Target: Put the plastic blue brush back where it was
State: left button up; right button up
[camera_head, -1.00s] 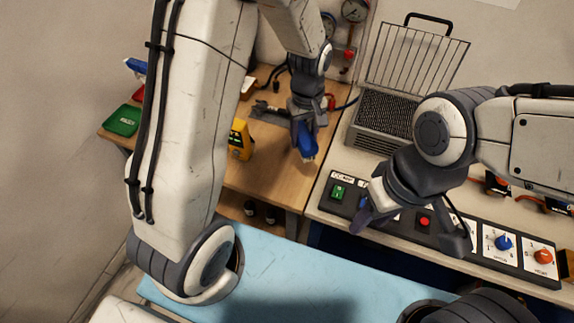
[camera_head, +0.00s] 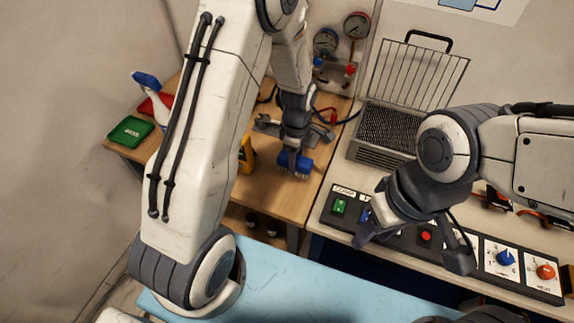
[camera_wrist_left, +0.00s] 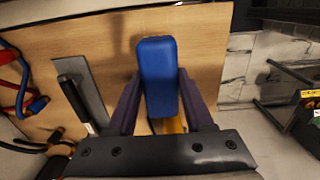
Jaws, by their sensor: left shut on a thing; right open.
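The blue plastic brush (camera_head: 294,163) is in my left gripper (camera_head: 294,150), over the wooden table. Its pale bristles point down in the head view. In the left wrist view the blue brush (camera_wrist_left: 158,75) lies between the two fingers of my left gripper (camera_wrist_left: 158,95), which is shut on it. I cannot tell whether the bristles touch the table. My right gripper (camera_head: 412,250) is open and empty above the control panel.
The wooden table (camera_head: 275,195) has a yellow device (camera_head: 246,154), partly behind my left arm, and a green tray (camera_head: 131,131). A grey scraper-like tool (camera_wrist_left: 80,95) lies beside the brush. A wire-mesh cage (camera_head: 387,130) and control panel (camera_head: 400,232) stand to the right.

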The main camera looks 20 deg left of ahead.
aim_at(287, 168)
pick_arm(q)
jog(key=a+f, duration=0.1)
jog(key=a, duration=0.1)
jog(key=shift+a+f, duration=0.3)
jog(key=shift+f, duration=0.05)
notch_tip(287, 168, down, 3)
jog(key=shift+f+p, duration=0.1)
jog(key=shift+p, duration=0.7)
jog(key=shift+f, duration=0.25)
jog(key=shift+w+f, duration=0.1)
jog(key=shift+f, duration=0.1)
jog(key=o, duration=1.2)
